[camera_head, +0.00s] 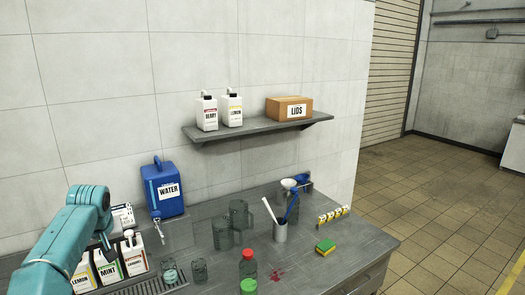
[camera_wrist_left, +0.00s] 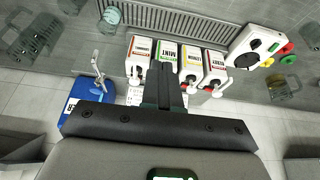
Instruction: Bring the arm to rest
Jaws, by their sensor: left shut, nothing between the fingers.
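My left arm, teal, comes in at the left of the head view and bends down over the left end of the counter; its gripper is not clearly visible there. In the left wrist view the left gripper (camera_wrist_left: 166,85) is shut and empty, its dark fingers overlapping the row of labelled white bottles. These include the mint bottle (camera_head: 107,266) and the lemon bottle (camera_head: 83,272), standing upright. I cannot tell the exact gap between fingers and bottles. My right gripper is in neither view.
The blue water container (camera_head: 167,190) stands against the wall. A shelf (camera_head: 250,130) above holds two bottles and a lids box (camera_head: 289,108).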

